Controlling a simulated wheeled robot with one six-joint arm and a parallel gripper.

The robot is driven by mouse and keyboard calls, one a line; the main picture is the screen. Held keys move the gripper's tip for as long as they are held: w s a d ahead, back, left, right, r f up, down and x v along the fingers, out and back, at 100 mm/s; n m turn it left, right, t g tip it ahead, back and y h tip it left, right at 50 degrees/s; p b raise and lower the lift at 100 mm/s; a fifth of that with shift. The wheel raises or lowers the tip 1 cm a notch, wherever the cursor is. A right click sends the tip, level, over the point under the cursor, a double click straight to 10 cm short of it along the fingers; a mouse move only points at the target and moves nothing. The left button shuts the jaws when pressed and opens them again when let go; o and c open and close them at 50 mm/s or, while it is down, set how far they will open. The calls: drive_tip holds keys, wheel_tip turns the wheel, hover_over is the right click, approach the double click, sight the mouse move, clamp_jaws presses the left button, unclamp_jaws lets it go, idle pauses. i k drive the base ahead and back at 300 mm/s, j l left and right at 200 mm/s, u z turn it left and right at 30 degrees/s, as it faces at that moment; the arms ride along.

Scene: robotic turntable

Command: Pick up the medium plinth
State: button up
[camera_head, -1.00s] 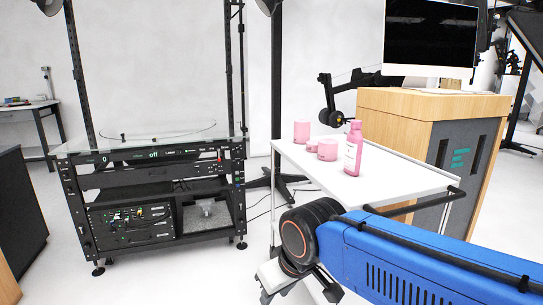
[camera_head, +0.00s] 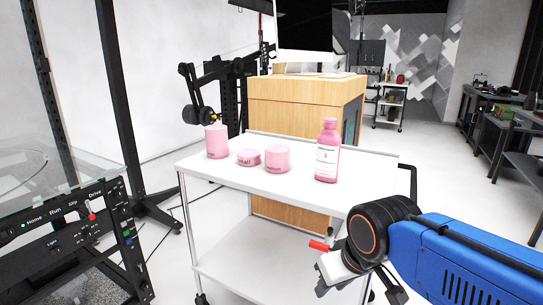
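Three pink cylinders stand upright in a loose row on the white cart top (camera_head: 220,184). The medium plinth (camera_head: 277,159) is the right one, of middle height, with a small label on its front. The low small plinth (camera_head: 248,158) is just left of it, and the tallest plinth (camera_head: 217,142) is at the far left. A pink bottle (camera_head: 327,152) with a white label stands right of the medium plinth. My gripper (camera_head: 324,262) is low beside the cart's near right side, apart from the plinths. Its fingers are too unclear to tell their opening.
The turntable rig (camera_head: 75,215) with a glass top and black frame stands at the left. A black cart handle (camera_head: 411,180) sticks out at the right. A wooden desk (camera_head: 305,98) with a monitor stands behind the cart. The cart's near top surface is clear.

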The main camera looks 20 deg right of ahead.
sight(277, 157)
drive_tip(key=j+z, duration=0.3)
drive_tip(key=j, duration=0.55)
drive_tip(key=j+z, duration=0.35)
drive_tip(key=j, duration=0.5)
drive_tip(key=k, duration=0.05)
